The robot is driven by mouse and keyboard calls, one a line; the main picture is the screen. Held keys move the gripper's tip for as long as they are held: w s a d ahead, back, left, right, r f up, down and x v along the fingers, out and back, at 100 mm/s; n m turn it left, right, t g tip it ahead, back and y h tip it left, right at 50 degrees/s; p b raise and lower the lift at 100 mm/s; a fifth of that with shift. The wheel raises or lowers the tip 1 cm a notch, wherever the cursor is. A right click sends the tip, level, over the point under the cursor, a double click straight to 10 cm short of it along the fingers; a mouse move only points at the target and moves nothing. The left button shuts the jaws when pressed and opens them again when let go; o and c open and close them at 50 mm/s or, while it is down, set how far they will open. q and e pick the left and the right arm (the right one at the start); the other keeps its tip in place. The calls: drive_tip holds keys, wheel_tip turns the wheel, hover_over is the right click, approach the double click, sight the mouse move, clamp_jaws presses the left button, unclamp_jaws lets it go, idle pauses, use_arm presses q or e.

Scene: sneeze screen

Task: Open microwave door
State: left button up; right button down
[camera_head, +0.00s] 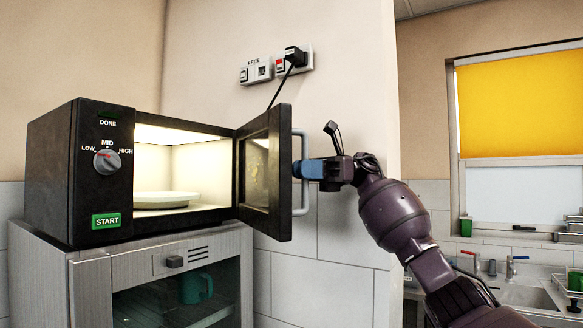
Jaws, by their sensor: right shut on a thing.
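The black microwave (62,185) stands on a grey metal cabinet at the left. Its door (268,178) is swung open on the right side, and the lit inside shows a white plate (165,200). The door has a grey vertical bar handle (303,205). My right gripper (301,169), with blue fingers, is shut on the handle at its middle height. My right arm comes in from the lower right. The left gripper is not in view.
The metal cabinet (60,275) has a glass door with a green mug (196,287) behind it. A wall socket with a black plug (295,57) is above the door. A sink (525,296) and a window with a yellow blind (520,105) are at the right.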

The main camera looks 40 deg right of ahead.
drive_tip(key=shift+d, duration=0.4)
drive_tip(key=c, duration=1.1)
unclamp_jaws()
wheel_tip(320, 180, up, 20)
drive_tip(key=p, duration=0.4)
drive_tip(key=shift+c, duration=0.2)
